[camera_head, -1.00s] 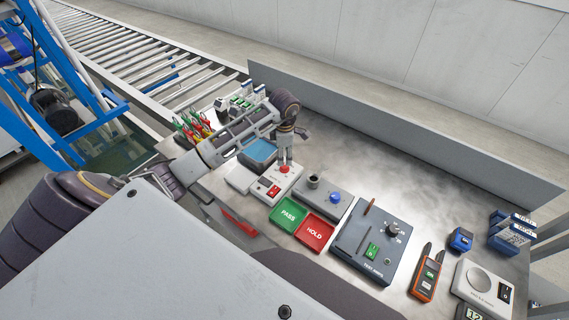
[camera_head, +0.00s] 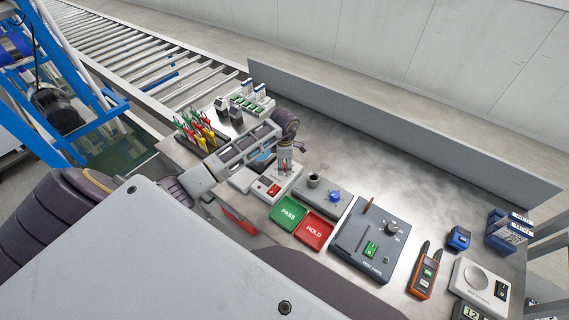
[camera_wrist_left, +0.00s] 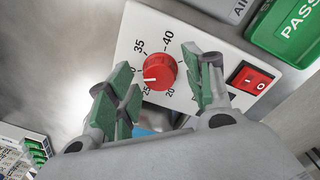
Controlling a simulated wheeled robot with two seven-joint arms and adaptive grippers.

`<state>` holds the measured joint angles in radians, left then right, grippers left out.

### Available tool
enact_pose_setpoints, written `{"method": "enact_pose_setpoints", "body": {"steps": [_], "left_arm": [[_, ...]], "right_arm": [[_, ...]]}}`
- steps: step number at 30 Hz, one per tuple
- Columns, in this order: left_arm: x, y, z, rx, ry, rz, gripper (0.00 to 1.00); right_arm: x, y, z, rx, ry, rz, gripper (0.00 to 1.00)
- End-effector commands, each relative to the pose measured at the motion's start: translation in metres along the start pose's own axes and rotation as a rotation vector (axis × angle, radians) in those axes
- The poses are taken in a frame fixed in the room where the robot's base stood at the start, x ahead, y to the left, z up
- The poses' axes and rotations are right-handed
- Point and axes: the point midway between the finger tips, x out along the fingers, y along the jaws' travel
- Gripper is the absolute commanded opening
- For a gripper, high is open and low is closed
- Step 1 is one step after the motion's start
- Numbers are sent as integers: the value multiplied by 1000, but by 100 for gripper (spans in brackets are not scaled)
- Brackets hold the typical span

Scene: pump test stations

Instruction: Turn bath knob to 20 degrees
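The bath knob (camera_wrist_left: 160,70) is a round red dial on a white control panel (camera_wrist_left: 130,45) with a printed scale that includes 20, 25, 35 and 40. Its white mark points toward the lower left, near the 25. My left gripper (camera_wrist_left: 158,62) is open, with one green-padded finger on each side of the knob and gaps visible between them. In the head view my left gripper (camera_head: 285,160) is over the white unit, largely hiding the knob. A red rocker switch (camera_wrist_left: 250,78) is right of the knob. My right gripper is not in view.
Green PASS (camera_head: 288,213) and red HOLD (camera_head: 314,231) trays lie in front. Coloured clips (camera_head: 200,132) stand at the left.

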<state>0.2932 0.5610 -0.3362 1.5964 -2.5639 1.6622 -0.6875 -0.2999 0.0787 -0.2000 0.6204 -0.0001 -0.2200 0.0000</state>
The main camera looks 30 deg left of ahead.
Motion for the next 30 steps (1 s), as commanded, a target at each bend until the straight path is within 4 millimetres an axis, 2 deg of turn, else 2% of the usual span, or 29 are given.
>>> {"method": "enact_pose_setpoints", "body": {"steps": [1,10,30], "left_arm": [[0,0,0,0,0,0,43],[0,0,0,0,0,0,6],[1,1,-2,-99,9,2,6]], "right_arm": [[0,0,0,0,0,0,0],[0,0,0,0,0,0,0],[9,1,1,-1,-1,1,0]]}}
